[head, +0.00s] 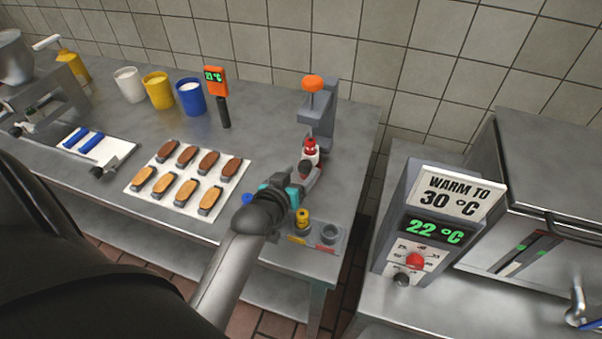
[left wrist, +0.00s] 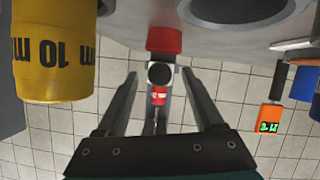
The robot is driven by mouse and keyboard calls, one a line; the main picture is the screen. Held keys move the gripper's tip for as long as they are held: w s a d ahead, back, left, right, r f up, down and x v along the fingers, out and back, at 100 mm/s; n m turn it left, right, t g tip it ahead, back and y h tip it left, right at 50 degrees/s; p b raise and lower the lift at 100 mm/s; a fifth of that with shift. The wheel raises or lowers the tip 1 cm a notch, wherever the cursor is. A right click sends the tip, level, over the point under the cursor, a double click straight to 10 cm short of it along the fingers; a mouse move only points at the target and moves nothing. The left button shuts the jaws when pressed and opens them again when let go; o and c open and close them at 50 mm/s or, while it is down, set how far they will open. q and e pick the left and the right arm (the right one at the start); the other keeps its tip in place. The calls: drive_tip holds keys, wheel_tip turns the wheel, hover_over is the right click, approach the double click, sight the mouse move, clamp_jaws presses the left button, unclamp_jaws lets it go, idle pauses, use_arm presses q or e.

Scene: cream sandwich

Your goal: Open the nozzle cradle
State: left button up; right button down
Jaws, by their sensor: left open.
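A grey stand (head: 325,120) with an orange knob (head: 312,84) on top stands near the right back of the metal table. A red-and-white nozzle piece (head: 311,149) sits low in it, with a dark round knob (head: 305,168) in front; I cannot tell which part is the cradle. The dark knob also shows in the left wrist view (left wrist: 159,74), between the finger lines. My left gripper (head: 299,184) is open beside this knob, its fingers apart in the left wrist view (left wrist: 160,100). Contact is unclear. My right gripper is not in view.
A yellow nozzle (head: 302,217) marked 10 mm stands in a holder (head: 318,246) near the front edge. A mat (head: 205,203) with several eclairs lies to the left. Cups and an orange thermometer (head: 215,80) stand behind. A warmer (head: 418,225) is at right.

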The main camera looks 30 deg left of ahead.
use_arm(q)
drive_tip(key=shift+w+a+f, duration=0.1)
drive_tip(key=shift+w+f, duration=0.05)
drive_tip(key=shift+w, duration=0.25)
clamp_jaws()
idle(0.4)
drive_tip(key=shift+s, duration=0.1)
idle(0.8)
